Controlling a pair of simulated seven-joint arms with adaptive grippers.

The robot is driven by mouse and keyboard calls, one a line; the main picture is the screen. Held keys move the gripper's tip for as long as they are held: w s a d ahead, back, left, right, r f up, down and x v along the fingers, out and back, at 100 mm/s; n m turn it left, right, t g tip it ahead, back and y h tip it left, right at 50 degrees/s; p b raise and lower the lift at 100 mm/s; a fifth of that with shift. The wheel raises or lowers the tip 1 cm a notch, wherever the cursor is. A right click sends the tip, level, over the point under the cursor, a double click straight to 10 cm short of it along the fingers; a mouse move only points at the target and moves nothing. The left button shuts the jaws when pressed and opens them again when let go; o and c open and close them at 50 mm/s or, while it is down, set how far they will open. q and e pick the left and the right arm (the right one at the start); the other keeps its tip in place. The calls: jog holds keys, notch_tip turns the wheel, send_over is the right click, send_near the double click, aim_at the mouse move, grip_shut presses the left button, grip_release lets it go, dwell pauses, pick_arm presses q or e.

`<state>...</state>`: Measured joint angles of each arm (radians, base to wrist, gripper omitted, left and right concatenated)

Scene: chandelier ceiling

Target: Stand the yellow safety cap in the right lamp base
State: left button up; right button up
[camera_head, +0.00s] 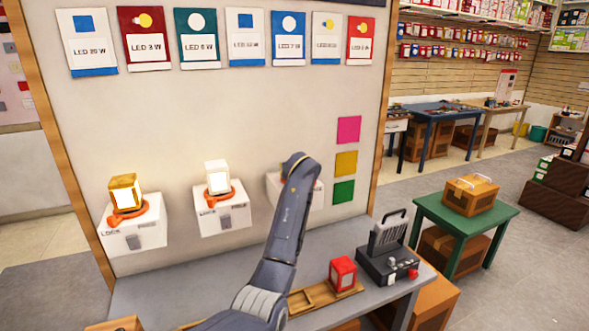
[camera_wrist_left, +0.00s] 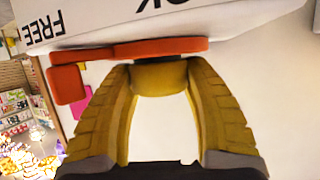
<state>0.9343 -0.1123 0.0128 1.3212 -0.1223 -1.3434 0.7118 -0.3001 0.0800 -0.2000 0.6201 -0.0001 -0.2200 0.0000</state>
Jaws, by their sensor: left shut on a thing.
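In the left wrist view, which looks upside down, my left gripper (camera_wrist_left: 160,72) is shut on the yellow safety cap (camera_wrist_left: 159,84). Only a short part of the cap shows between the fingertips. It meets or nearly meets the orange collar (camera_wrist_left: 130,50) of a white lamp base (camera_wrist_left: 210,20) marked LOCK and FREE; I cannot tell whether it is seated. In the head view, my arm covers much of the right lamp base (camera_head: 316,196), and my left gripper is hidden. My right gripper is not in view.
The left lamp base (camera_head: 140,236) holds a gold-framed block (camera_head: 125,195). The middle base (camera_head: 225,219) holds a white one (camera_head: 217,178). A red block (camera_head: 343,273) stands at a wooden tray (camera_head: 308,303) beside a dark device (camera_head: 388,262) on the grey bench (camera_head: 150,300).

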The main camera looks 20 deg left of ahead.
pick_arm(q)
jog(key=o, duration=1.1)
